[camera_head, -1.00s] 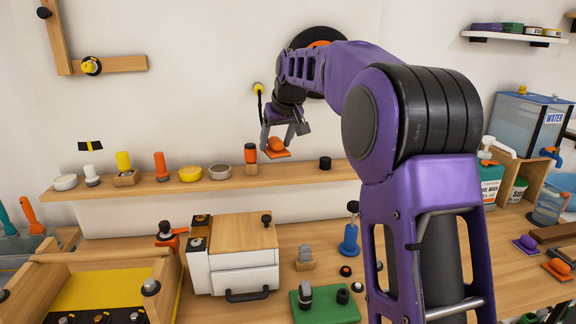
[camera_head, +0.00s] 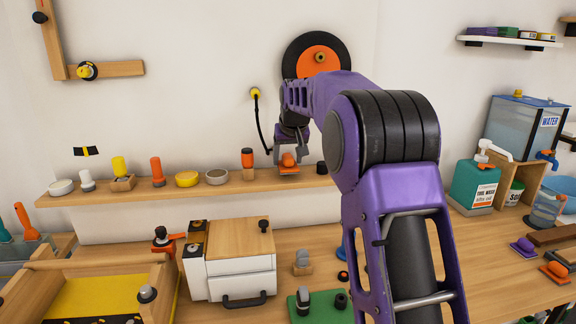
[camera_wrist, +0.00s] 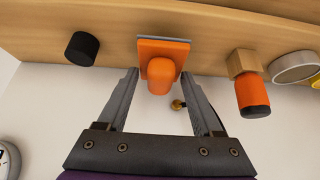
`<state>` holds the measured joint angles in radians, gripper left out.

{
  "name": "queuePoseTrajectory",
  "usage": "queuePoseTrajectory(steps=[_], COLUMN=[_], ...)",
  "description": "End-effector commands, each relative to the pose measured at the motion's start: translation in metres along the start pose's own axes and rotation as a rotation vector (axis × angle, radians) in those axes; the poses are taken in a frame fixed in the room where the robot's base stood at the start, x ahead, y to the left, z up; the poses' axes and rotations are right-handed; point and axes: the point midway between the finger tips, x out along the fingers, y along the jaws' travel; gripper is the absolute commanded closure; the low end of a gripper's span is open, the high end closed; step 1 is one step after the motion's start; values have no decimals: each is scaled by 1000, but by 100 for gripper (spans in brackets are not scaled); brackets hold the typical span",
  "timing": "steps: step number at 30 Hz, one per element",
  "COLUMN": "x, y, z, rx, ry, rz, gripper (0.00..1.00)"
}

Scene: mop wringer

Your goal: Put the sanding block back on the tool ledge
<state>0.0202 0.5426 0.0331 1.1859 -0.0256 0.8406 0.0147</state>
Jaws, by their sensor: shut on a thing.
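My gripper (camera_head: 289,152) is shut on the sanding block (camera_head: 287,161), an orange knob on a flat orange plate with a grey underside. In the wrist view the block (camera_wrist: 163,50) shows between and beyond the finger ends, against the ledge. The tool ledge (camera_head: 219,187) is a long wooden shelf on the wall. The block is level, at the ledge's top near its right part; I cannot tell whether it rests on it or hovers just above. My arm hides the ledge's right end.
An orange-topped tool in a wooden holder (camera_head: 248,164) stands left of the block and a black cylinder (camera_wrist: 82,48) on its other side. Several bowls and bottles line the ledge further left. A white cabinet (camera_head: 229,262) stands on the bench below.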

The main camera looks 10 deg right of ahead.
Motion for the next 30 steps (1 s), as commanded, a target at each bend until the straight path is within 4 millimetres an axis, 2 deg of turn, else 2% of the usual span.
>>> queuePoseTrajectory(steps=[3, 14, 15, 18, 20, 30], x=[14, 18, 18, 18, 18, 14], y=[0, 0, 0, 0, 0, 0], z=[10, 12, 12, 12, 12, 9], rx=[0, 0, 0, 0, 0, 0], ry=[-2, -1, -1, -1, -1, 0], rz=[0, 0, 0, 0, 0, 0], gripper=[95, 95, 31, 13, 3, 3])
